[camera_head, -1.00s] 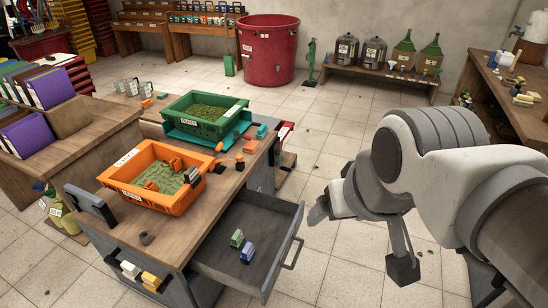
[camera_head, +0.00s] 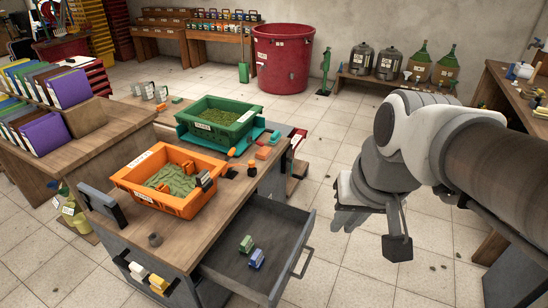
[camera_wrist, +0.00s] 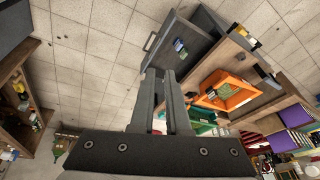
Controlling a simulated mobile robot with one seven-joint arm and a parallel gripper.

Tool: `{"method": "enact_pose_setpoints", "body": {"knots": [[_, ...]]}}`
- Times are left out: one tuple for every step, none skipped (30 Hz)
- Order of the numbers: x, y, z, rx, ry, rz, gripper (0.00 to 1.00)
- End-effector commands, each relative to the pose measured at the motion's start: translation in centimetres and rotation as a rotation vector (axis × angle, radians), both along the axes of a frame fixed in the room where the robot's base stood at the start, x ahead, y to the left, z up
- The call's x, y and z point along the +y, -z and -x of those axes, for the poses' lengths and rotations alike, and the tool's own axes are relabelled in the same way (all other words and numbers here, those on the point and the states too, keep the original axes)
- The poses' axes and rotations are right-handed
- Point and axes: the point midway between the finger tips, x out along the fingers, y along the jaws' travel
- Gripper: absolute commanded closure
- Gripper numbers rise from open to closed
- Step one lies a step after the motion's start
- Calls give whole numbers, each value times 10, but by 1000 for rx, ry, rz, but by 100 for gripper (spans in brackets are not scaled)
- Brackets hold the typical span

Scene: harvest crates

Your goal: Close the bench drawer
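The bench drawer (camera_head: 226,270) is grey and stands pulled out from the right side of the wooden-topped bench (camera_head: 221,213). Its bar handle (camera_head: 304,262) is on the outer front panel. A green and a blue small block lie inside. The drawer also shows in the wrist view (camera_wrist: 188,37), at the upper middle, with its handle (camera_wrist: 150,42) to the left. My gripper (camera_head: 343,219) hangs in the air to the right of the drawer, apart from it. In the wrist view its two fingers (camera_wrist: 162,76) lie close together, with nothing visible held; whether they touch is unclear.
An orange crate (camera_head: 160,200) and a green crate (camera_head: 205,135) sit on bench tops. A red barrel (camera_head: 283,60) stands at the back. Books fill the left shelf. The tiled floor (camera_head: 335,275) right of the drawer is clear. A wooden table (camera_head: 500,85) stands at the far right.

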Motion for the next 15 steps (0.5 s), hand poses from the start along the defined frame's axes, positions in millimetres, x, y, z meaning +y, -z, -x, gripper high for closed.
{"method": "enact_pose_setpoints", "body": {"knots": [[-1,15,-7,49,29,-27,97],[-2,21,-12,74,44,-44,100],[-2,28,-17,106,67,-67,100],[-2,34,-21,130,82,-86,100],[-3,40,-25,154,98,-103,100],[-3,48,-31,185,121,-128,100],[-4,54,-35,209,137,-146,100],[-5,60,-39,230,154,-167,100],[-6,69,-44,263,175,-192,100],[-7,76,-48,284,194,-213,100],[-8,83,-52,306,210,-232,100],[-9,91,-58,335,233,-260,100],[-10,99,-62,358,250,-282,100],[-11,106,-66,378,267,-303,100],[-12,116,-71,407,290,-332,100]]}}
